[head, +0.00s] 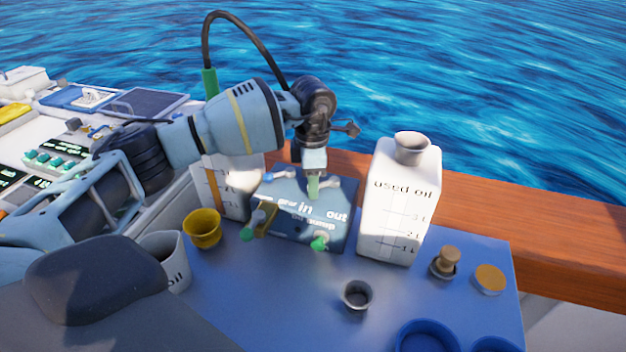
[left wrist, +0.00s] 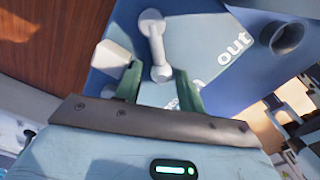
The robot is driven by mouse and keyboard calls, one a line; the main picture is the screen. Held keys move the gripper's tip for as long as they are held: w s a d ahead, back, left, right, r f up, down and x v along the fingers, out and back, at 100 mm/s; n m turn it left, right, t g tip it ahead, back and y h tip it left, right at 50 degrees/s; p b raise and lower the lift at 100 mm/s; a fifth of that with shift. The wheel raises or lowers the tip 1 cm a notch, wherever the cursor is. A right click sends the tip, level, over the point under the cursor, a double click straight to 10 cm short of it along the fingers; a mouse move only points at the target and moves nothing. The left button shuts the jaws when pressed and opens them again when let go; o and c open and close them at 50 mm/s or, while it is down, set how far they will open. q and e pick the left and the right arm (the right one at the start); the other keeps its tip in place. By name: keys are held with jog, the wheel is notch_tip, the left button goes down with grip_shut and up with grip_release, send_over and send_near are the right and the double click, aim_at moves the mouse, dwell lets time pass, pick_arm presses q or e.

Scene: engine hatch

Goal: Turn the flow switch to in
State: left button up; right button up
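The flow switch (head: 281,177) is a pale lever with rounded ends on the blue panel (head: 335,236), which is marked "in" and "out". In the left wrist view the lever (left wrist: 155,42) reaches from beyond my fingers to the gap between them. My left gripper (head: 313,186) points down over the panel above the printed words. In the left wrist view its two green fingers (left wrist: 158,72) stand apart, one on each side of the lever's near end. Contact cannot be told. One finger partly covers the "in" label. My right gripper is not in view.
A white "used oil" bottle (head: 398,225) stands close right of the panel. Another white bottle (head: 222,193) is behind left. A yellow cup (head: 204,229), a small dark cup (head: 356,295) and caps (head: 489,279) are on the blue table (head: 260,310). The table's front middle is mostly clear.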

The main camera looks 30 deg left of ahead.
pick_arm(q)
jog(key=shift+o, duration=0.3)
jog(key=shift+r, duration=3.9)
